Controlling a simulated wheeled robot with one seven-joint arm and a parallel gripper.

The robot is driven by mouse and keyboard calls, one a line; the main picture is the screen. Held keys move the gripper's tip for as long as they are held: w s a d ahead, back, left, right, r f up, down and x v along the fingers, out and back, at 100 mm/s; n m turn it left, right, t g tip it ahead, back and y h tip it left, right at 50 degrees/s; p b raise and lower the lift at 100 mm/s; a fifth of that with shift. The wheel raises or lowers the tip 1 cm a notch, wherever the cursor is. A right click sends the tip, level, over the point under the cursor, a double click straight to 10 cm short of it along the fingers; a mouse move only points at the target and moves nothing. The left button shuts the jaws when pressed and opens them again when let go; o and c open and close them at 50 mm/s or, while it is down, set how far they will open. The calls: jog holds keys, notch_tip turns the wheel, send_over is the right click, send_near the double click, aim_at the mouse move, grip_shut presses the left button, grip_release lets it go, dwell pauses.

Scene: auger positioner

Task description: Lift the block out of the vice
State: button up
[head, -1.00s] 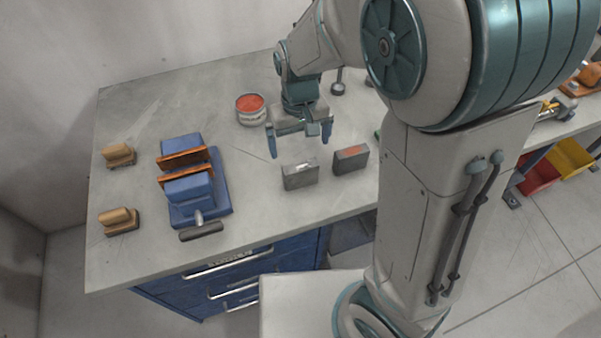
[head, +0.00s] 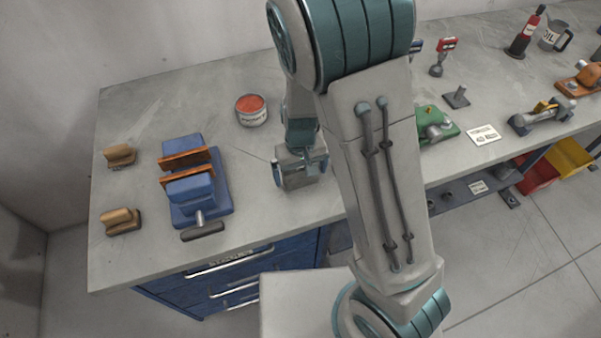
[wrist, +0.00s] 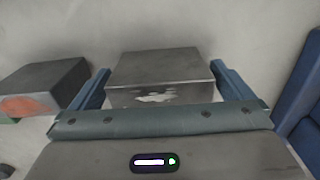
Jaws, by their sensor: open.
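The blue vice (head: 196,190) stands on the bench, its two orange-brown jaw plates apart. I cannot make out a block between them. A grey block with a pale patch (head: 298,180) sits on the bench right of the vice. My gripper (head: 300,170) is open and low over this block, one finger on each side. In the wrist view the block (wrist: 160,70) lies between the blue fingers (wrist: 163,90), with small gaps visible. A second grey block with an orange patch (wrist: 42,88) lies outside the left finger; my arm hides it in the head view.
A tin with red contents (head: 251,109) stands behind. A green tool (head: 435,125) and a white label card (head: 483,134) are to the right. The bench's back left is clear.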

jog(key=c, duration=1.7)
jog(key=shift+w, duration=0.1)
jog(key=shift+c, duration=1.3)
jog(key=shift+r, duration=0.1)
